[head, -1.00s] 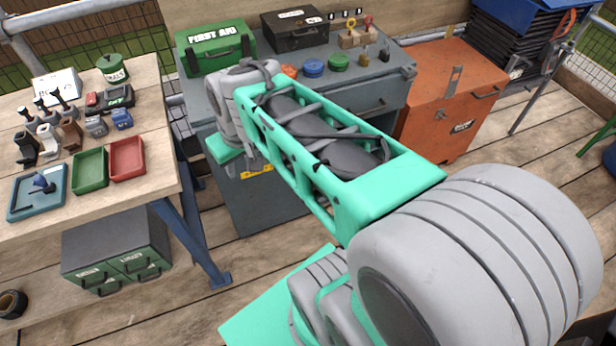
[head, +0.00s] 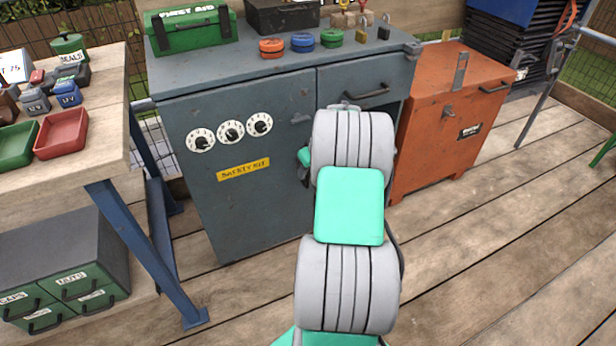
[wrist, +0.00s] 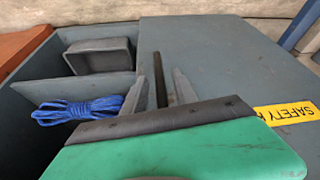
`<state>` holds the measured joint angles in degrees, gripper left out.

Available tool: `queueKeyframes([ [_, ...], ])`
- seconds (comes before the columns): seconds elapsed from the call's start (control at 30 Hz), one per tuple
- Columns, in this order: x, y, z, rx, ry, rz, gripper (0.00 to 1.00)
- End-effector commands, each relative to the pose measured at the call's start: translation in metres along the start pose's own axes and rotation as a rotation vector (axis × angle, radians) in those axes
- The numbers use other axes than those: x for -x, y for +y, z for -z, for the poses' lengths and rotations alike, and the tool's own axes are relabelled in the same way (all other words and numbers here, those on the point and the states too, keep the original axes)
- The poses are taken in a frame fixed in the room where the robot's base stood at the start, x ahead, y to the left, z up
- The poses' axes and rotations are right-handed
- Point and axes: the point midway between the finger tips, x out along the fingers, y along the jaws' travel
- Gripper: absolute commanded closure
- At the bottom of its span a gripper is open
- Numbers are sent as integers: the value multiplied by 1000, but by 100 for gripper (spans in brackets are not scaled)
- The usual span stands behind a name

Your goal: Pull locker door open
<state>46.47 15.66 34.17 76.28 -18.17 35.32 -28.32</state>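The locker is a grey-blue cabinet; its door (head: 240,185) carries three white dials and a yellow "SAFETY KIT" label (head: 244,169). The door looks closed in the head view. In the wrist view the door (wrist: 235,70) fills the right side, and part of the yellow label (wrist: 290,112) shows. A dark upright bar, seemingly the door handle (wrist: 159,72), stands between the two grey fingers of my gripper (wrist: 163,80). Gaps show on both sides of the bar, so the fingers look open around it. In the head view my arm hides the gripper and handle.
Open compartments beside the door hold a blue rope (wrist: 78,110) and a grey bin (wrist: 98,56). An orange chest (head: 440,120) stands right of the locker. A wooden workbench (head: 115,100) is at left. Floor in front of the locker (head: 240,290) is clear.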

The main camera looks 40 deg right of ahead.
Motion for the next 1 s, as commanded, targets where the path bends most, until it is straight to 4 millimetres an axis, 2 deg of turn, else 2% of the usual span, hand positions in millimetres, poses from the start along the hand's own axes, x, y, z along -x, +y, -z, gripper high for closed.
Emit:
queueKeyframes([
  [0.03,-9,0,0,1,0,0,66],
  [0.1,-13,0,0,1,0,0,66],
  [0.37,-13,0,1,0,0,-1,66],
  [0.77,-13,0,1,0,0,-1,98],
  [1.0,-13,0,1,0,0,-1,100],
])
